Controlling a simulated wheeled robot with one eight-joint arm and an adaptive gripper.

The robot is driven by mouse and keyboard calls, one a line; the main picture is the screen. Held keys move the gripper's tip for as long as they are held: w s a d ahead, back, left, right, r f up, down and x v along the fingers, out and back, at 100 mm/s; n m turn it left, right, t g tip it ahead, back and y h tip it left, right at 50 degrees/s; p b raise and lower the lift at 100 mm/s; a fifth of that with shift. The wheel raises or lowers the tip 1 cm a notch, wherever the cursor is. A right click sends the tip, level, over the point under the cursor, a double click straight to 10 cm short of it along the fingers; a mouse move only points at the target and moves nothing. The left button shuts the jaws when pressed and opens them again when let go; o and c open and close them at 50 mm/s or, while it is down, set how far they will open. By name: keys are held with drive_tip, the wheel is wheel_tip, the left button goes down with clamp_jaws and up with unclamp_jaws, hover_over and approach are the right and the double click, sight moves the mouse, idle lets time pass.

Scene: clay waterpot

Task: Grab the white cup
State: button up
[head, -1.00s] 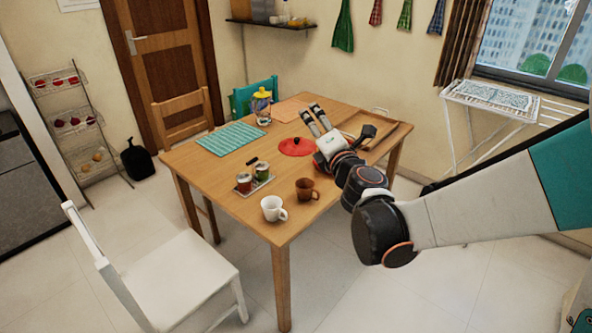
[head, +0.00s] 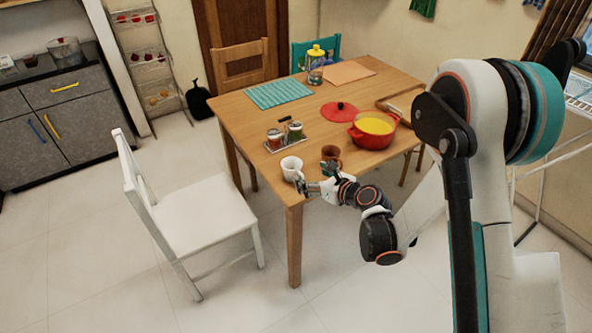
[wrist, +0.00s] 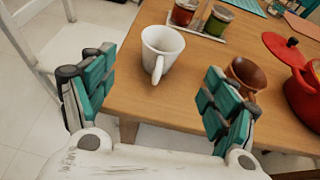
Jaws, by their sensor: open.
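The white cup (head: 291,168) stands upright near the table's front corner. In the wrist view the white cup (wrist: 162,50) is ahead of my fingers, between their lines, with its handle turned toward me. My gripper (head: 309,186) is at the table's front edge, just to the near right of the cup. In the wrist view my gripper (wrist: 155,95) is open and empty, with its teal-padded fingers wide apart. No contact with the cup shows.
A brown cup (wrist: 246,75) stands just beyond my right finger. A jar tray (head: 284,138), a red pot (head: 373,130) and its red lid (head: 340,111) are farther back on the wooden table (head: 240,112). A white chair (head: 200,212) stands at the left.

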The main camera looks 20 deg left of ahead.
sight(298, 171)
drive_tip(key=x, duration=0.6)
drive_tip(key=shift+b, duration=0.4)
drive_tip(key=shift+w+a+f, duration=0.2)
drive_tip(key=shift+w+a, duration=0.05)
drive_tip(key=shift+a, duration=0.05)
drive_tip(key=b+x, duration=0.2)
drive_tip(key=x, duration=0.2)
drive_tip(key=shift+w+f, duration=0.15)
drive_tip(key=shift+f, duration=0.15)
drive_tip(key=shift+w+a, duration=0.25)
drive_tip(key=shift+a, duration=0.1)
drive_tip(key=c, duration=1.2)
